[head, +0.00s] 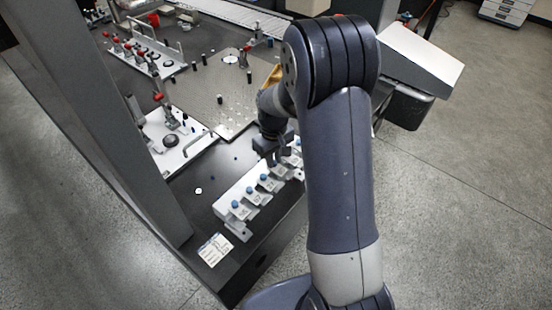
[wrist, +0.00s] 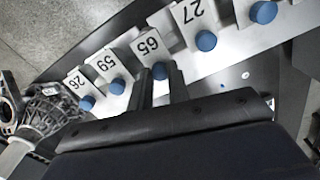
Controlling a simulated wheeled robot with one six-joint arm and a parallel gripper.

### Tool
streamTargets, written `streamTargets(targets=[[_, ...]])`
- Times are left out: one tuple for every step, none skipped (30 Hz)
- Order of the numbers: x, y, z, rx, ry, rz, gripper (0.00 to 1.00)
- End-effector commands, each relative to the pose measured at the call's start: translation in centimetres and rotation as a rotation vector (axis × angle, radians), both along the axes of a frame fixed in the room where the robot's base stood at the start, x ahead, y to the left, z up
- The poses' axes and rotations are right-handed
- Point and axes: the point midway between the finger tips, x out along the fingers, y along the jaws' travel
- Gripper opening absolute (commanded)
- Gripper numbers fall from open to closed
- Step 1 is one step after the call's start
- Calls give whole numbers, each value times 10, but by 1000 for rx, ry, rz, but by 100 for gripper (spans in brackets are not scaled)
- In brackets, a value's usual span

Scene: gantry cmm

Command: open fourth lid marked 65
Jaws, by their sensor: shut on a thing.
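The white lid marked 65 (wrist: 148,45) is in the middle of a row of numbered lids in the wrist view; its number shows upside down. Its blue knob (wrist: 160,71) sits between the two dark fingers of my gripper (wrist: 161,84), which is shut on it. Whether the lid is raised cannot be told. In the head view my gripper (head: 274,157) is low over the far part of the white row of lids (head: 234,192); my arm hides the row's far end.
Lids marked 59 (wrist: 104,64) and 27 (wrist: 196,19) flank it closely, with lid 26 (wrist: 77,82) further left. In the head view a paper card (head: 215,249) lies near the row, and a white fixture plate (head: 180,138) stands left. A grey column (head: 105,110) rises at left.

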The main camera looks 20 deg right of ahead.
Motion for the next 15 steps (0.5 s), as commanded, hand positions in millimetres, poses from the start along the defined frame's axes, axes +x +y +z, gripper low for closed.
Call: streamTargets(targets=[[8, 5, 0, -1, -4, 2, 0], [12, 8, 0, -1, -4, 2, 0], [16, 11, 0, -1, -4, 3, 0], [19, 14, 0, 0, -2, 3, 0], [22, 16, 0, -1, -4, 3, 0], [25, 18, 0, -1, -4, 2, 0], [27, 19, 1, -1, -4, 1, 0], [28, 20, 1, -1, -4, 1, 0], [29, 21, 1, -1, -4, 0, 0], [29, 21, 1, -1, -3, 0, 0], [29, 21, 1, -1, -3, 0, 0], [29, 21, 1, -1, -3, 0, 0], [29, 21, 1, -1, -4, 0, 0], [29, 21, 1, -1, -4, 0, 0], [29, 21, 1, -1, -4, 0, 0]])
